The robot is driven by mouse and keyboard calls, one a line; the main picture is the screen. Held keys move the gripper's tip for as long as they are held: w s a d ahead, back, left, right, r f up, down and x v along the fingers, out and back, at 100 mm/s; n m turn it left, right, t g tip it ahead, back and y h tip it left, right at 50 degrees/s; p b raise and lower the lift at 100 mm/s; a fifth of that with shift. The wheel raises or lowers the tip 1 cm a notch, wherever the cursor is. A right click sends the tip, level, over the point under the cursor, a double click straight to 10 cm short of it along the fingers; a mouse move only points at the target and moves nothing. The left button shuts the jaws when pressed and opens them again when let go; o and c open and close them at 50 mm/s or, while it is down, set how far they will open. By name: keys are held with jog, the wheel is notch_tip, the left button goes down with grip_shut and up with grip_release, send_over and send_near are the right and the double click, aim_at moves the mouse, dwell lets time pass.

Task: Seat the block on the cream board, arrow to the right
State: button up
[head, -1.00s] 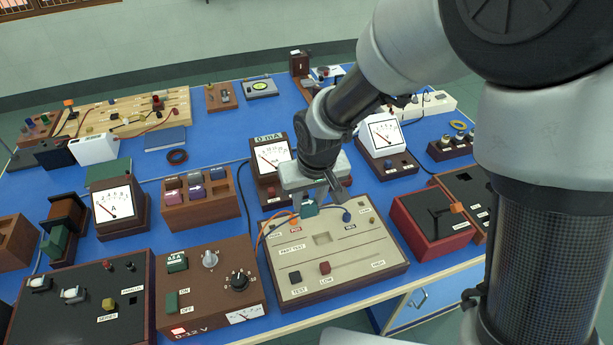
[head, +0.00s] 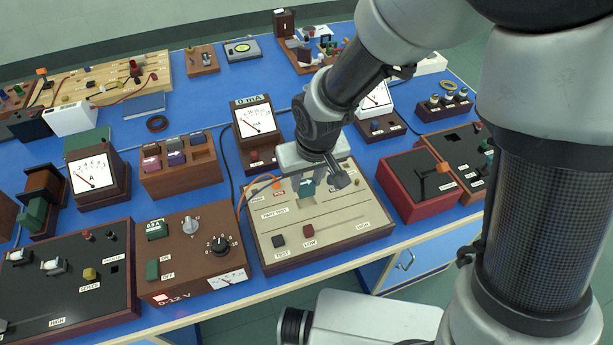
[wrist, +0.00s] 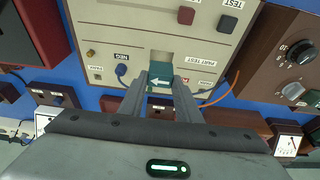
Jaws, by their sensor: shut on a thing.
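The teal block (head: 307,188) is between the fingers of my gripper (head: 316,183), which is shut on it. In the wrist view the block (wrist: 160,84) shows a white arrow pointing left; the board's labels are upside down there, so the arrow points to the board's right. The cream board (head: 345,212) lies under my gripper. Its square recess (wrist: 161,58) shows just beyond the block in the wrist view, partly covered by it. I cannot tell whether the block touches the board.
A blue plug (wrist: 121,70) and an orange lead (head: 246,188) are close to my gripper on the board. The brown supply box (head: 180,252) stands left, a red-sided box (head: 418,190) right, and a mA meter (head: 257,125) behind.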

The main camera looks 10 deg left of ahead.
jog(key=shift+f+b, duration=1.75)
jog(key=shift+f, duration=0.5)
jog(key=o, duration=1.1)
jog(key=p+v, duration=0.3)
jog(key=v, duration=1.4)
jog(key=shift+r+p, duration=0.3)
jog(key=shift+d, duration=0.1)
jog(key=s+d+r+m+t+p, duration=0.1)
jog(key=s+d+r+m+p, duration=0.2)
jog(key=d+r, duration=0.6)
jog(key=s+d+r+m+t+h+p, duration=0.1)
jog(key=s+d+r+m+p, duration=0.2)
jog(key=d+r+p, duration=0.3)
jog(key=s+d+r, duration=0.1)
jog(key=d+r, duration=0.3)
jog(key=d, duration=0.2)
jog(key=shift+s+t+h, duration=0.3)
jog(key=shift+t, duration=0.1)
